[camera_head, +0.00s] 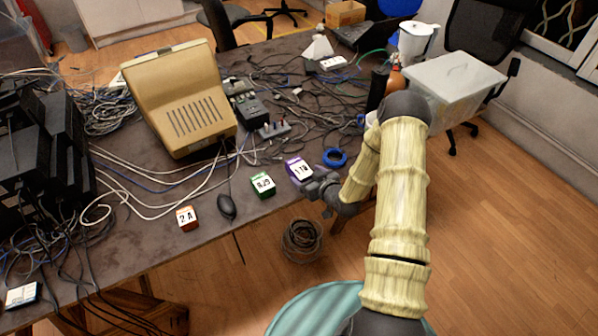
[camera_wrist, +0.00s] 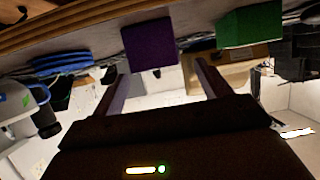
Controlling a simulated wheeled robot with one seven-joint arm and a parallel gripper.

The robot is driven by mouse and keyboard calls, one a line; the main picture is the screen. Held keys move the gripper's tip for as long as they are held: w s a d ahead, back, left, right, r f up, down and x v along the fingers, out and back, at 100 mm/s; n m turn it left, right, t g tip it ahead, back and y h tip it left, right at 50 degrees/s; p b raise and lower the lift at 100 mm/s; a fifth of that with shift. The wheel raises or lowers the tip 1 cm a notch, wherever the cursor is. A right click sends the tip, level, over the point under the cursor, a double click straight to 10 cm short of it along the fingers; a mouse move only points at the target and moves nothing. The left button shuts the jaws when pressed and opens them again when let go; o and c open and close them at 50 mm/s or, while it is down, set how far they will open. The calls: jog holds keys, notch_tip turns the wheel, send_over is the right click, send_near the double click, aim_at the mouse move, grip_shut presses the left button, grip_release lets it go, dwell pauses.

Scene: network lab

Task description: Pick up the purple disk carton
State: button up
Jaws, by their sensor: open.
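The purple disk carton (camera_head: 298,169) stands near the front edge of the table, with a white label on its top. In the wrist view the purple carton (camera_wrist: 149,45) shows at the top middle, ahead of and between the two fingers. My gripper (camera_head: 318,185) is right beside the carton in the head view, on its lower right. In the wrist view my gripper (camera_wrist: 160,85) is open, with nothing between the fingers. Whether a finger touches the carton cannot be told.
A green carton (camera_head: 263,185) stands just left of the purple one. An orange carton (camera_head: 187,218) and a black mouse (camera_head: 227,206) lie further left. Cables and a beige monitor (camera_head: 180,95) fill the table behind.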

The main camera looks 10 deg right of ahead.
aim_at(301, 169)
jog(key=shift+p+x, duration=0.6)
jog(key=shift+x, duration=1.75)
jog(key=shift+d+r, duration=0.15)
jog(key=c, duration=1.1)
jog(key=shift+r, duration=0.1)
notch_tip(301, 169, up, 10)
jog(key=shift+f+b, duration=0.1)
jog(key=shift+b, duration=0.6)
